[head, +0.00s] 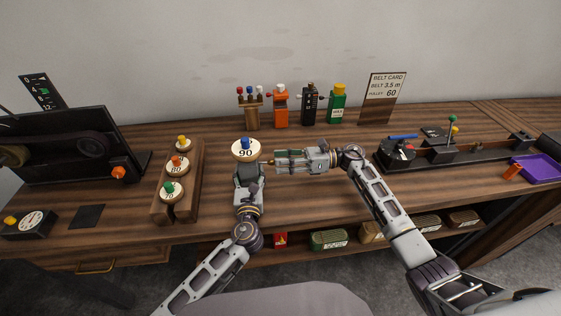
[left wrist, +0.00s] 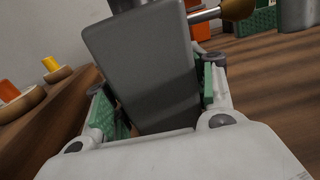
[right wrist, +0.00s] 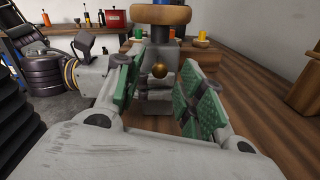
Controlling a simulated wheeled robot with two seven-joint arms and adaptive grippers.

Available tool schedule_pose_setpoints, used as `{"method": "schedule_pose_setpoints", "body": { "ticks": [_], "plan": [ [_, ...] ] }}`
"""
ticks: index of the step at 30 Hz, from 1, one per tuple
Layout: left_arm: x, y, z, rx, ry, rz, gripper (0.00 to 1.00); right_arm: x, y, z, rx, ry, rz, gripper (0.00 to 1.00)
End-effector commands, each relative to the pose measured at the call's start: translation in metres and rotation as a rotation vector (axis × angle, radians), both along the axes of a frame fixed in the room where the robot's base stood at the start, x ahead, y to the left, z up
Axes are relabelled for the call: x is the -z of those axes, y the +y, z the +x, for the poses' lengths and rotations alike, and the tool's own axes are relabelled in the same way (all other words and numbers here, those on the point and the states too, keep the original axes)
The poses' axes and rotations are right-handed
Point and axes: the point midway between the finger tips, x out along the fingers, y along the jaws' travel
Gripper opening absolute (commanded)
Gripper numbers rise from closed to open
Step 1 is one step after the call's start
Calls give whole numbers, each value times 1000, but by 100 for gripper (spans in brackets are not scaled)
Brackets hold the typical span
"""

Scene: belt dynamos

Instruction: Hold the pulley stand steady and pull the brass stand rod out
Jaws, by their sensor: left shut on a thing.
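The pulley stand is a dark grey block (left wrist: 145,65) under a wooden pulley marked 90 (head: 245,152) with a blue knob, upright on the table. My left gripper (head: 247,180) is shut on the stand block from the front, a finger at each side. The brass stand rod (left wrist: 238,8) sticks out of the stand's right side and ends in a round knob. In the right wrist view the brass knob (right wrist: 159,71) faces me between the fingers of my right gripper (right wrist: 163,90). That gripper is open, with space on both sides of the knob.
A wooden rack (head: 158,200) with several knobbed pulleys stands to the left. A belt machine (head: 65,150) is farther left. An orange bottle (head: 281,105) and a green bottle (head: 337,103) stand at the back. A long dark bench device (head: 470,150) lies right, beside a purple tray (head: 540,168).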

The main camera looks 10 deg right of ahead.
Motion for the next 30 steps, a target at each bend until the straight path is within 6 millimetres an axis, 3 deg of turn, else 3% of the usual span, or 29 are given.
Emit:
{"method": "schedule_pose_setpoints", "body": {
  "ticks": [21, 30],
  "plan": [
    [3, -1, -1, 2, 6, 1, 10, 0, -96, -6, 3, 0, 0, 39],
    [3, -1, -1, 2, 6, 0, 10, -1, -111, -7, 3, -1, 2, 39]
  ]
}}
